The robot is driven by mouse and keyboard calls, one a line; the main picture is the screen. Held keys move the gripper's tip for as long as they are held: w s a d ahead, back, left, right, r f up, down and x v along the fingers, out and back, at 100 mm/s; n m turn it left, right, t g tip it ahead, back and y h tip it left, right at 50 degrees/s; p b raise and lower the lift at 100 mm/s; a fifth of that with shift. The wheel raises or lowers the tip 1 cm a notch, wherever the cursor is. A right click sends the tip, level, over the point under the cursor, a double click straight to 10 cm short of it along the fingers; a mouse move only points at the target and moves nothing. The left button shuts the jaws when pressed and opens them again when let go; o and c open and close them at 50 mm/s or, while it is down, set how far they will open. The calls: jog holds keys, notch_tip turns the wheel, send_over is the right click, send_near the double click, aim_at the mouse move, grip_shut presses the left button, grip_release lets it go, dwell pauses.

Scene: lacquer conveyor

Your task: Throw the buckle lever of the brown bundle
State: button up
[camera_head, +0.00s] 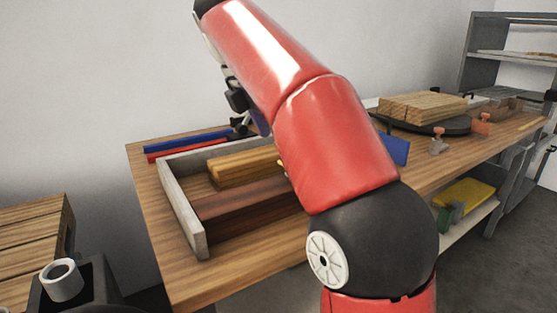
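A dark brown bundle (245,207) of long wood lies in the front of a grey-walled tray (178,205) on the workbench. Its right end is hidden behind my red arm. I cannot make out a buckle or lever on it. A lighter, yellowish wood bundle (240,168) lies behind it in the tray. My gripper (241,130) shows only in part, as dark pieces left of my arm, in front of the bench's back area. My arm hides much of it, and its fingers are too small and covered to read.
Blue (190,140) and red (185,150) bars lie behind the tray. A wood stack (422,106) sits on a dark round plate (425,124) at the right, near small orange-topped clamps (439,142). A blue panel (394,149) stands beside my arm. The bench's front left is clear.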

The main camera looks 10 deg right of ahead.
send_over(280, 184)
jog(key=f, duration=0.7)
jog(key=shift+w+d+b, duration=0.15)
jog(key=shift+d+b, duration=0.15)
jog(key=shift+d, duration=0.1)
jog(key=shift+r, duration=0.1)
jog(key=shift+c, duration=0.4)
jog(key=c, duration=0.9)
jog(key=shift+a+f+t+h, duration=0.3)
jog(key=shift+f+h, duration=0.1)
jog(key=shift+h, duration=0.4)
jog(key=shift+a+f+h+p, duration=0.1)
jog(key=shift+f+h+p, duration=0.2)
jog(key=shift+h, duration=0.3)
jog(key=o, duration=1)
jog(key=shift+s+v, duration=0.2)
jog(key=shift+v, duration=3.7)
